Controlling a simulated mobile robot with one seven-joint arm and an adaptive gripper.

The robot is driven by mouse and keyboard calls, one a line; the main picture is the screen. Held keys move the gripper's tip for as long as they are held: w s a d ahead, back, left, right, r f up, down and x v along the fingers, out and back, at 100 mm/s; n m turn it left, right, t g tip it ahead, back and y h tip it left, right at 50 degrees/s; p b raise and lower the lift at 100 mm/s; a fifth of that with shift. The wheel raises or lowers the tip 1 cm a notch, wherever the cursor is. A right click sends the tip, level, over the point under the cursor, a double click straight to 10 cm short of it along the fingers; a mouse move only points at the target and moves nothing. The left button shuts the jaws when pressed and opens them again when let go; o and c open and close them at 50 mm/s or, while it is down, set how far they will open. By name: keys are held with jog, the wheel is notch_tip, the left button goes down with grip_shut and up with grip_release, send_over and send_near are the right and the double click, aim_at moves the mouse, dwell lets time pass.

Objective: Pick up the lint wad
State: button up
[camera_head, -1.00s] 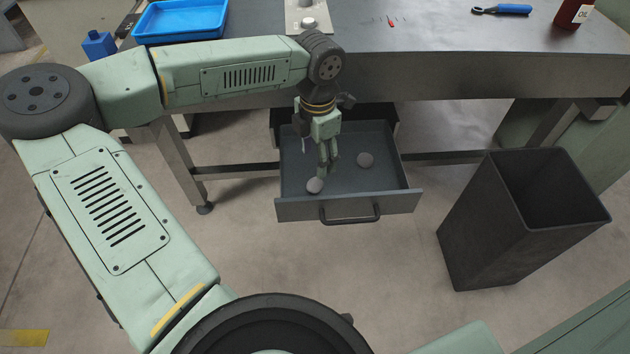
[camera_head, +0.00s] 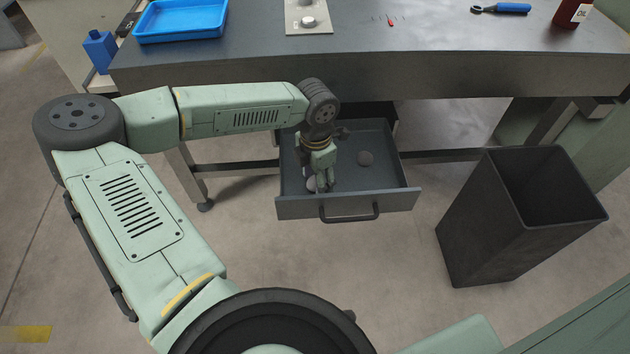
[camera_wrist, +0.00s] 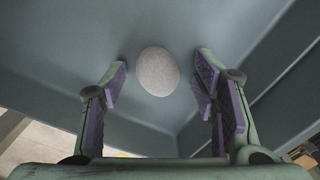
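One wad (camera_head: 312,184) is at the front left, partly hidden by my gripper (camera_head: 322,186). In the wrist view a pale speckled wad (camera_wrist: 158,71) sits on the drawer floor, centred ahead of my gripper (camera_wrist: 160,84). The purple-padded fingers are spread apart on either side of it with gaps. The gripper is open and holds nothing.
The drawer's front wall and handle (camera_head: 350,214) are close to the gripper. The workbench (camera_head: 430,75) overhangs the drawer's back. A dark open bin (camera_head: 485,225) stands on the floor at right. A blue tray (camera_head: 180,37) is on the bench.

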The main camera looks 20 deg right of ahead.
jog(key=c, duration=0.8)
